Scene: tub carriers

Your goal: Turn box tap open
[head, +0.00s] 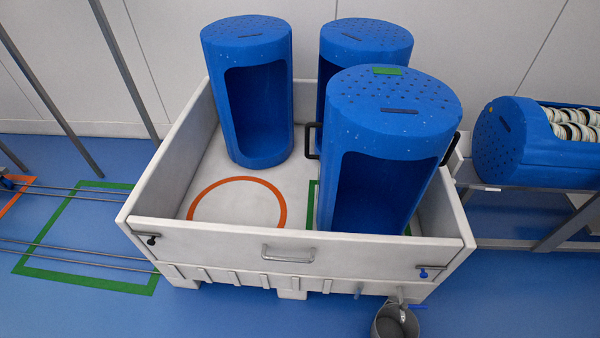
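The white box (215,248) stands on the blue floor in the middle of the head view. A small grey tap (400,296) sits low at the right of its front side. No water stream can be made out.
Three blue tubs (245,35) (362,35) (395,120) stand upright in the box. Another blue tub (495,150) lies on a rack (570,225) at the right, holding stacked pale discs. Metal rails (60,193) cross the floor at left. Floor before the box is clear.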

